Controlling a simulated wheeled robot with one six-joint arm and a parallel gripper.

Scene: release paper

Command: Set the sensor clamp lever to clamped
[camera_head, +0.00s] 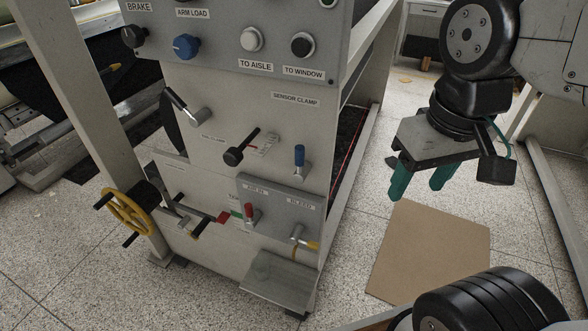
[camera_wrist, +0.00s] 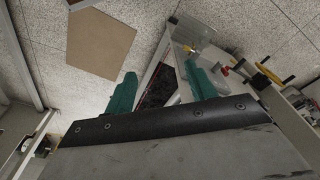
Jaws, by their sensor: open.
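The sensor clamp lever appears to be the blue-handled lever (camera_head: 299,155) below the "SENSOR CLAMP" label (camera_head: 296,99), near the right edge of the grey machine panel (camera_head: 215,115). Its blue handle points up from a silver pivot. My gripper (camera_head: 417,190) is to the right of the panel, apart from the lever, with its green fingers pointing down. The fingers are spread open and empty. In the wrist view my gripper (camera_wrist: 160,73) also shows two separated green fingers, with the machine beyond the right one. I cannot make out the blue lever in that view.
A black-knobbed lever (camera_head: 233,156) is left of the blue one. Below are a red-handled lever (camera_head: 250,212) and a yellow-tipped lever (camera_head: 307,243) on a raised plate. A yellow handwheel (camera_head: 130,212) stands left. A brown board (camera_head: 430,250) lies on the floor below my gripper.

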